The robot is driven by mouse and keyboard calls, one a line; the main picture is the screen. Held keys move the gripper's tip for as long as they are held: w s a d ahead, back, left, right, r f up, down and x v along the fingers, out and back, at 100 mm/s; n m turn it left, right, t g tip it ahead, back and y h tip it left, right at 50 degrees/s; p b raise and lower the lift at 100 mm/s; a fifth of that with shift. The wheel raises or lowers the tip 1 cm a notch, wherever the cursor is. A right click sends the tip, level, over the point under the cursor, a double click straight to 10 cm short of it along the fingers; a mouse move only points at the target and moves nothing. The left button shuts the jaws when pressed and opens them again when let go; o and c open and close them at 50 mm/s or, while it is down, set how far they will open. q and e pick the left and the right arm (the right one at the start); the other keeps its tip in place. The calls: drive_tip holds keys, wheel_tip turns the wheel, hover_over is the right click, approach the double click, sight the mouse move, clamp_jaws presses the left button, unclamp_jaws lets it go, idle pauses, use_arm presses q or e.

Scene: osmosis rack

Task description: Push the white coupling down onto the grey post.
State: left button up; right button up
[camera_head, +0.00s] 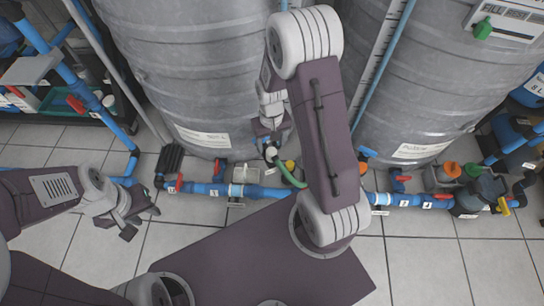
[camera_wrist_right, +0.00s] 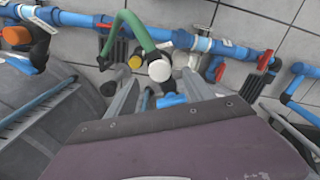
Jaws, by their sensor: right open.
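The white coupling (camera_wrist_right: 159,70) is a round white cap on the end of a green hose (camera_wrist_right: 140,32). In the right wrist view it sits between the fingertips of my right gripper (camera_wrist_right: 158,79), which is open. I cannot tell whether the fingers touch it. In the head view the coupling (camera_head: 270,152) shows small, just below my right gripper (camera_head: 271,138). The grey post is not clearly visible; the coupling and gripper may cover it. My left gripper (camera_head: 141,221) is open and empty at the left, above the floor and away from the coupling.
A blue pipe (camera_head: 208,189) with red valve handles runs along the floor in front of two large grey tanks (camera_head: 190,65). A yellow knob (camera_wrist_right: 135,62) is close beside the coupling. Shelving with a green tray (camera_head: 62,100) stands at left.

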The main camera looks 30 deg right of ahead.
sight(271, 151)
drive_tip(key=shift+r, duration=0.1)
wheel_tip(271, 151, down, 6)
drive_tip(key=b, duration=0.5)
drive_tip(key=shift+r, duration=0.4)
clamp_jaws()
